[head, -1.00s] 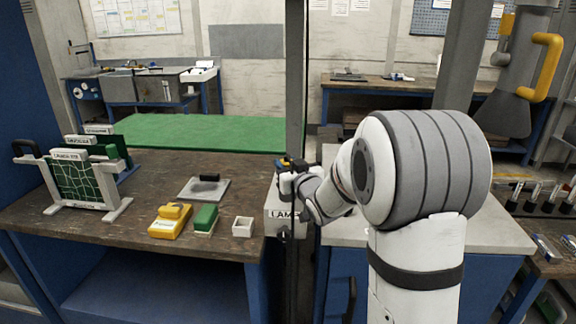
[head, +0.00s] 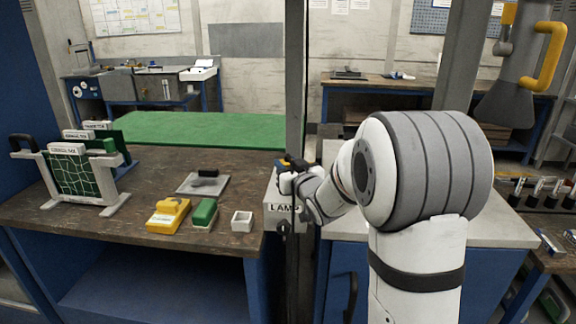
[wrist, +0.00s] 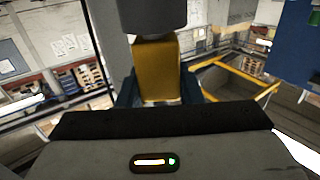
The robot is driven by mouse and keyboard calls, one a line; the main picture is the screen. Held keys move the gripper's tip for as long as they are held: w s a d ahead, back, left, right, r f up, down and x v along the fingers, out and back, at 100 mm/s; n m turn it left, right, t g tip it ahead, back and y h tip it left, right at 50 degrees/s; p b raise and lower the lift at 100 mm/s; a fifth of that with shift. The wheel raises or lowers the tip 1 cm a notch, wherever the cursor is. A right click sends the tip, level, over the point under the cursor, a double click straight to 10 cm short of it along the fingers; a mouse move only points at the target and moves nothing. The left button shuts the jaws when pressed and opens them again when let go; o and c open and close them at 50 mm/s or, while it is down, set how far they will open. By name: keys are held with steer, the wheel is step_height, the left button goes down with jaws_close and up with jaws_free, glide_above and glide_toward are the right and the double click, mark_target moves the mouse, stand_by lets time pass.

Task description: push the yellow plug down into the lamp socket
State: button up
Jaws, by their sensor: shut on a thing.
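The yellow plug (wrist: 157,70) stands in the middle of the wrist view, below a dark grey part that hides its upper end. Blue parts flank its lower portion, and its bottom is hidden behind the black edge in front. My gripper (head: 289,172) is shut on the plug at the top of the grey box marked LAMP (head: 279,213). Only a small yellow and blue patch shows there in the head view. The socket opening is hidden, so I cannot tell how deep the plug sits.
A vertical post (head: 295,90) stands right beside my gripper. A pale worktop (head: 480,225) lies right.

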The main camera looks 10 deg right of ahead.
steer(key=shift+f, duration=0.25)
steer(key=o, duration=1.1)
steer(key=b+v, duration=0.1)
steer(key=v, duration=0.6)
steer(key=shift+s, duration=0.4)
steer(key=shift+d, duration=0.1)
steer(key=s+f+m+g+h+p, duration=0.1)
steer(key=s+g, duration=0.4)
steer(key=s, duration=0.5)
steer(key=s+f+g+h+p, duration=0.1)
steer(key=s+g, duration=0.4)
steer(key=s, duration=0.5)
steer(key=s+a+f+m+g+h+p, duration=0.1)
steer(key=s+g, duration=0.4)
steer(key=s, duration=0.5)
step_height(320, 180, down, 3)
steer(key=shift+s+r+m+h+p, duration=0.15)
steer(key=shift+m+h+p, duration=0.15)
steer(key=shift+h+p, duration=0.2)
